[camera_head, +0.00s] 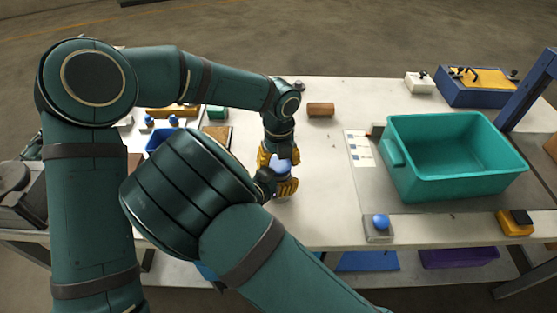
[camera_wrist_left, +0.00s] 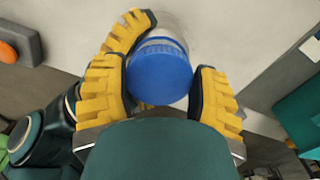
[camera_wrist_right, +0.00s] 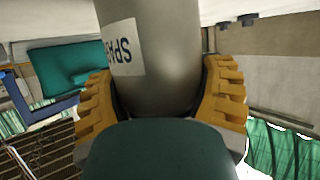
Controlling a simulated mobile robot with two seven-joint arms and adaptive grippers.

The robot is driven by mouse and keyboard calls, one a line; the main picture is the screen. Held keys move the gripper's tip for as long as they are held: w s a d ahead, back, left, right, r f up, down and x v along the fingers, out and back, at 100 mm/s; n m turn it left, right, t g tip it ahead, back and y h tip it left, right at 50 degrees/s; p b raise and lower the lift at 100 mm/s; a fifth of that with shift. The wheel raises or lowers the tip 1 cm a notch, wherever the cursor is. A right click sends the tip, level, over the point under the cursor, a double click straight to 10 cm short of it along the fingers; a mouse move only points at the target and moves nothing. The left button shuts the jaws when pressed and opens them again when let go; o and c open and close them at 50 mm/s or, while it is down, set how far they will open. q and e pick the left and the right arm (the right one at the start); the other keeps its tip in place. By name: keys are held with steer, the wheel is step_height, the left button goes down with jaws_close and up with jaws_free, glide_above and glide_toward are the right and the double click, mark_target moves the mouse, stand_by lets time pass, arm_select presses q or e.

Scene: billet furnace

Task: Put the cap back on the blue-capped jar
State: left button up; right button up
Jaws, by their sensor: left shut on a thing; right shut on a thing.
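The blue cap (camera_head: 282,167) is between the yellow fingers of my left gripper (camera_head: 272,158), which points down from above. In the left wrist view the cap (camera_wrist_left: 160,72) fills the space between the fingers, with the pale jar (camera_wrist_left: 172,25) right behind it. My right gripper (camera_head: 287,188) is shut around the jar's body from the near side, just below the cap. The right wrist view shows the grey jar (camera_wrist_right: 160,60) upright in picture, with a white label, between the fingers (camera_wrist_right: 160,95). The cap is at the jar's top; whether it is seated is hidden.
A teal bin (camera_head: 455,155) stands on the right of the white table (camera_head: 325,205), with a blue button box (camera_head: 380,225) before it. A brown cylinder (camera_head: 320,109) lies behind the grippers. A blue tray (camera_head: 160,139) and small items are at left. The table between is clear.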

arm_select(q)
steer(key=shift+f, duration=0.7)
arm_select(e)
jaws_close()
arm_select(q)
steer(key=m, duration=0.5)
steer(key=shift+d+m, duration=0.1)
steer(key=shift+m, duration=0.3)
steer(key=m, duration=0.3)
steer(key=shift+s+m, duration=0.1)
steer(key=shift+m, duration=0.3)
steer(key=m, duration=0.3)
steer(key=shift+d, duration=0.15)
steer(key=o, duration=0.8)
steer(key=shift+c, duration=0.2)
